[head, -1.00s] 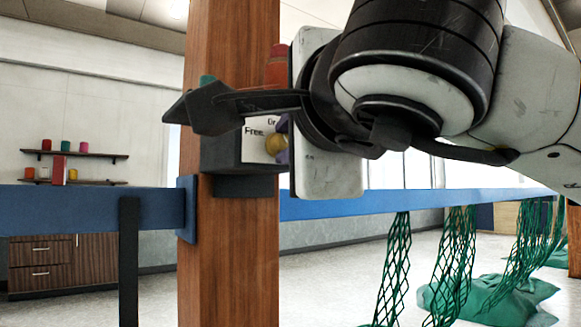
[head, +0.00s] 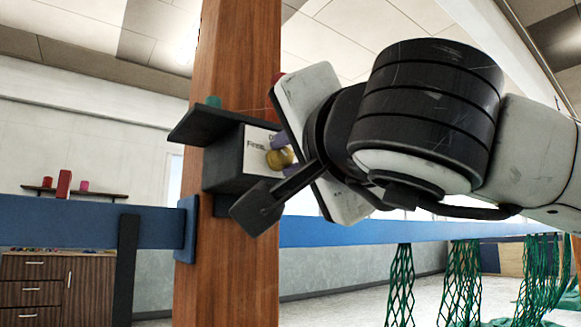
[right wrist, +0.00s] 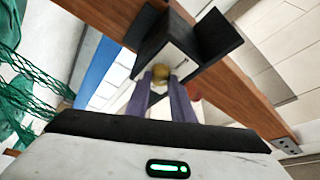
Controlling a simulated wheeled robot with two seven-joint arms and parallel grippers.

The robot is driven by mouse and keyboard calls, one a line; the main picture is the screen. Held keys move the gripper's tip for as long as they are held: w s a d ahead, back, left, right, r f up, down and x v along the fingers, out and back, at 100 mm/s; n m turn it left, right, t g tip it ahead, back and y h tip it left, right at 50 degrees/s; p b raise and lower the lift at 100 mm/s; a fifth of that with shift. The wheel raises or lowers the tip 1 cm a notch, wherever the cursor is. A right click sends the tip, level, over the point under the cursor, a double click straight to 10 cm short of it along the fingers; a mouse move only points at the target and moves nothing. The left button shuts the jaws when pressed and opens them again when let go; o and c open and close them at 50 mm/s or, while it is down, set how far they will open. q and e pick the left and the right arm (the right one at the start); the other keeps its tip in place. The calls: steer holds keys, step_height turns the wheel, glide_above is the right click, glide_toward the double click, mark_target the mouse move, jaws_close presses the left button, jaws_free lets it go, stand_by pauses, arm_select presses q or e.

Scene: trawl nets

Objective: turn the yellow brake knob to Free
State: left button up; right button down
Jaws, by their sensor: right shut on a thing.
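The yellow brake knob (head: 281,157) sits on the white face of a dark box (head: 222,157) fixed to a wooden post. The word "Free" is printed left of the knob; another label above is mostly covered. My right gripper (head: 281,150) is shut on the knob, with its purple fingers on either side. The right wrist view shows the knob (right wrist: 160,73) between the fingertips. Where the knob points cannot be made out. My left gripper is out of view.
The wooden post (head: 230,270) carries a blue rail (head: 90,221) running to both sides. A dark plate (head: 205,122) juts from the top of the box. A red thing shows partly behind my wrist. Green nets (head: 400,285) hang at the right.

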steer(key=shift+a, duration=0.1)
steer(key=c, duration=1.5)
jaws_free()
steer(key=shift+c, duration=0.2)
steer(key=shift+s, duration=0.1)
steer(key=v, duration=1)
steer(key=shift+f, duration=0.1)
